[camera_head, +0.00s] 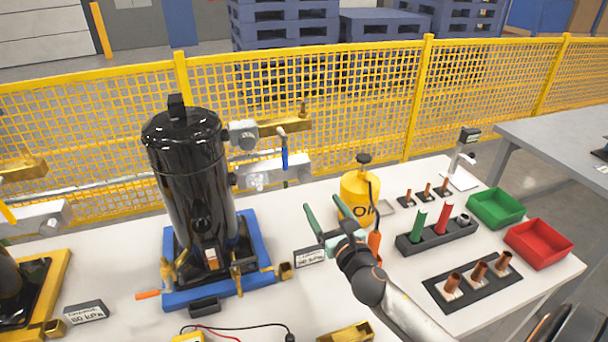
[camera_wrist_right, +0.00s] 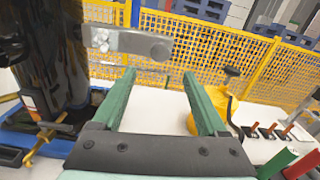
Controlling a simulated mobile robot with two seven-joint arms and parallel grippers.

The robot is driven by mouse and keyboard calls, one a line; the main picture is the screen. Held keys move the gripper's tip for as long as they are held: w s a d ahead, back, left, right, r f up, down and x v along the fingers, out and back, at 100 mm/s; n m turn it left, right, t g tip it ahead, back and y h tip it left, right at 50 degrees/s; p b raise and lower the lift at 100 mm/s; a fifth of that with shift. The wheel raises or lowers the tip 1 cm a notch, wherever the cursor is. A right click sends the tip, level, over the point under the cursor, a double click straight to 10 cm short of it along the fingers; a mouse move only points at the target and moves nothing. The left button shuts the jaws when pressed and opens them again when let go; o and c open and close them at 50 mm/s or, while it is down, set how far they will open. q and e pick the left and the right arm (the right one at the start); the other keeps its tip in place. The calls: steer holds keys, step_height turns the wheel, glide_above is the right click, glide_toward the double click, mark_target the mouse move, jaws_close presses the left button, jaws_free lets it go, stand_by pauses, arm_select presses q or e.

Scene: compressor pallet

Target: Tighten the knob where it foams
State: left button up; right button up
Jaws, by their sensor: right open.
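A tall black compressor (camera_head: 190,180) stands upright on a blue pallet (camera_head: 262,240); it also shows at the left of the right wrist view (camera_wrist_right: 50,60). Small brass fittings (camera_head: 168,270) sit at its foot. Grey and brass pipe pieces come off its right side, one with a blue handle (camera_head: 284,158). I cannot make out foam, or which part is the knob. My right gripper (camera_head: 324,210) is open and empty, its green fingers apart. It is above the table, right of the compressor and just left of the yellow oil can (camera_head: 357,190). My left gripper is not in view.
A dark rack with green and red cylinders (camera_head: 436,236), copper pieces (camera_head: 478,272), a green bin (camera_head: 496,208) and a red bin (camera_head: 538,243) stand at right. A label block (camera_head: 310,256) is near the pallet. A yellow mesh fence (camera_head: 345,95) runs behind.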

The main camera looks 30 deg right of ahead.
mark_target(306, 178)
steer(key=x, duration=1.1)
steer(key=shift+w, duration=0.15)
steer(key=shift+c, duration=0.4)
jaws_close()
